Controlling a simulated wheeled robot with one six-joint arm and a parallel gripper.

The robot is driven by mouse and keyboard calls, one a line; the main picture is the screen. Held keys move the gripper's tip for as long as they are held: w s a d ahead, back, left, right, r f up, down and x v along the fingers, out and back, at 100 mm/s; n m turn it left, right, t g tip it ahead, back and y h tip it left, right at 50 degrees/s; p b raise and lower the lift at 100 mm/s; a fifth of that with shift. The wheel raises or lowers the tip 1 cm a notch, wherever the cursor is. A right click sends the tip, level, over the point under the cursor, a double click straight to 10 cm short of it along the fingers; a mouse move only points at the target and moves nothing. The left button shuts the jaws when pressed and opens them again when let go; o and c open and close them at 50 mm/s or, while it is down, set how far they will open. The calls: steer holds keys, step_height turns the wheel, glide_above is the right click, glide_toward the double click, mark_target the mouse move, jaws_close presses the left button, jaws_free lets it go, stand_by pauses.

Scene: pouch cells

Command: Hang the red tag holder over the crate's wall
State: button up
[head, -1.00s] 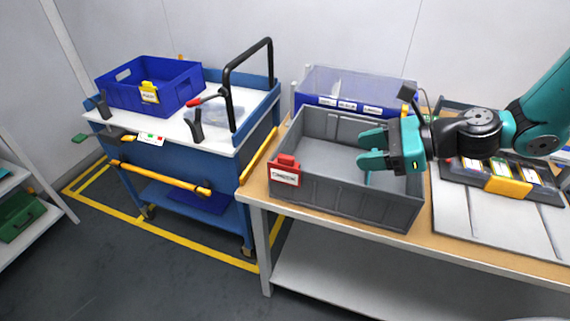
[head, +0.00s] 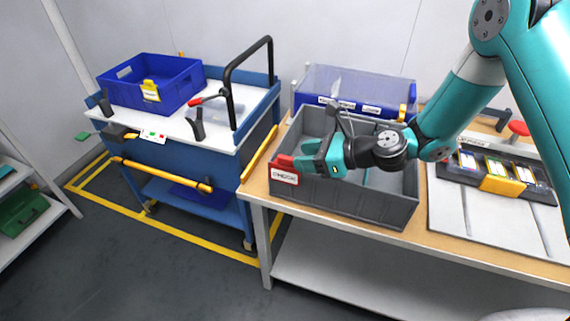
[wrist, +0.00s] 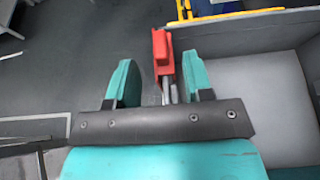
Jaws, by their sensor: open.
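The red tag holder (head: 285,161), with a white lettered label, sits over the near left corner area of the grey crate's wall (head: 350,199). My gripper (head: 304,155) is open at the holder, reaching from the right across the crate. In the wrist view the red holder (wrist: 162,50) stands between the two teal fingers and extends past their tips, with a gap visible on the left side. Whether a finger touches it I cannot tell. The label is hidden from the wrist view. The grey crate's rim (wrist: 232,17) also shows there.
A blue crate (head: 180,95) with a yellow tag holder (head: 150,91) stands on the blue trolley (head: 165,160) at left. A clear-lidded blue bin (head: 350,88) is behind the grey crate. A dark rack (head: 500,180) with coloured packs lies right on the bench.

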mark_target(285, 156)
steer(key=p+x, duration=0.1)
steer(key=x, duration=0.3)
steer(key=shift+r, duration=0.1)
steer(key=shift+d, duration=0.1)
jaws_close()
steer(key=shift+r, duration=0.1)
